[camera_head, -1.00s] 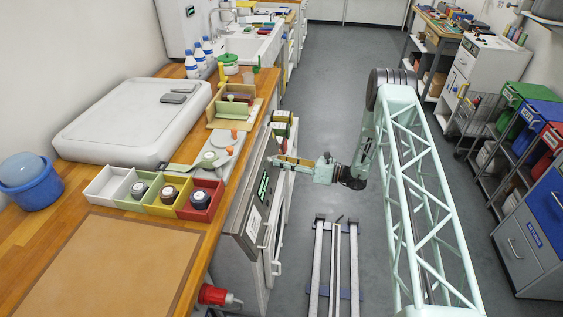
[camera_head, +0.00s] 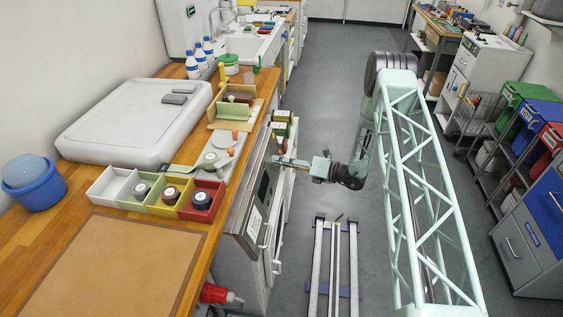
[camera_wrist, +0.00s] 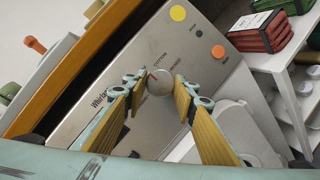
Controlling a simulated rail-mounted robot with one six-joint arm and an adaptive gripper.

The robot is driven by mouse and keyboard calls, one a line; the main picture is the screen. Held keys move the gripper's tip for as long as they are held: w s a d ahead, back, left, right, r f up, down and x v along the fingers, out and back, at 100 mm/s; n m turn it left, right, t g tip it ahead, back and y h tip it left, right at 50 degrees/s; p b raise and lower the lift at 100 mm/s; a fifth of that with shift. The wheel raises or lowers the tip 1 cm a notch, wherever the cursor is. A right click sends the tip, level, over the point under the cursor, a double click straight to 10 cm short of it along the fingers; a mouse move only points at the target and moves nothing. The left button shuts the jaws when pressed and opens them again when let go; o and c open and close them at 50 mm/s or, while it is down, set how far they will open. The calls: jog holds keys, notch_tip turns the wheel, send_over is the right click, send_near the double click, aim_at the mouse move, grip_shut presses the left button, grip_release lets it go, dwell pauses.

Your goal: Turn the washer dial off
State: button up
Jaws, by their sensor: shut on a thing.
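The washer dial (camera_wrist: 160,83) is a small round silver knob on the washer's grey metal panel (camera_wrist: 125,60), with a dark red mark on its upper left. Small printed words sit around it. My gripper (camera_wrist: 161,86) has one wood-coloured finger on each side of the dial and is shut on it. In the head view my gripper (camera_head: 279,160) reaches the washer's front from the right, and the dial is hidden there. The washer's display (camera_head: 263,187) is dark.
White shelves (camera_wrist: 285,65) with red items stand beside the washer. The grey floor (camera_head: 320,120) behind my arm is clear.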

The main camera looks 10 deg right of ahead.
jog(key=o, duration=0.9)
jog(key=shift+d, duration=0.1)
jog(key=shift+v, duration=5.9)
jog(key=shift+s, duration=0.1)
jog(key=shift+r, duration=0.2)
